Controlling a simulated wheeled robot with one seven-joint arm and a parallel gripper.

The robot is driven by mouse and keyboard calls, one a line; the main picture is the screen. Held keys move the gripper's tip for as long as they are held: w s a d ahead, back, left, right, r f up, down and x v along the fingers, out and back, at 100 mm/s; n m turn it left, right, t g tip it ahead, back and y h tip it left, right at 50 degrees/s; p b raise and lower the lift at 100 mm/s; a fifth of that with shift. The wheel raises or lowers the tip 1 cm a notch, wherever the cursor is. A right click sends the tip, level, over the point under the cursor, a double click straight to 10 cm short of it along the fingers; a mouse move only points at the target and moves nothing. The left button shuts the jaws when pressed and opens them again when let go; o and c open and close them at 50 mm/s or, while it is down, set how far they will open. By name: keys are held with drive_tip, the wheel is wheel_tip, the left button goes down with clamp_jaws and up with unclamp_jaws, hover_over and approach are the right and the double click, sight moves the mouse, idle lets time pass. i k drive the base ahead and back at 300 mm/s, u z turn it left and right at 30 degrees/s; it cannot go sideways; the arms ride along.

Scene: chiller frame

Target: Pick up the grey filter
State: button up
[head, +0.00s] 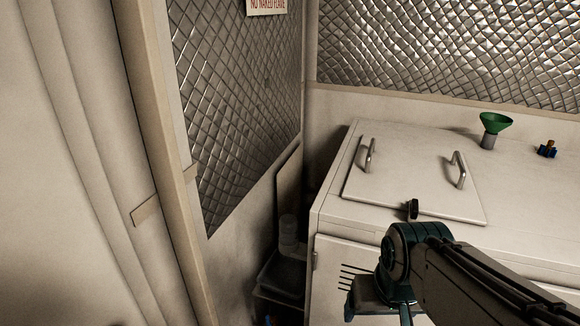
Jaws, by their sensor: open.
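I cannot single out the grey filter for certain. A grey cylinder (488,141) stands upright on the white chiller top at the right, with a green funnel (496,122) on it. A pale ribbed cylinder (288,232) stands in the dark gap left of the chiller; its details are too dim to tell. My arm reaches in from the lower right, in front of the chiller, with a dark teal joint. I see no gripper fingers; the arm's end is hidden or below the picture.
The white chiller (333,220) has a lid panel (410,180) with two metal handles. A small black piece (413,210) is at the lid's front edge. Quilted metal walls close the back and left.

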sight(288, 223)
drive_tip(key=u, duration=0.45)
drive_tip(key=k, duration=1)
drive_tip(key=z, duration=0.15)
drive_tip(key=i, duration=1.5)
drive_tip(key=u, duration=0.75)
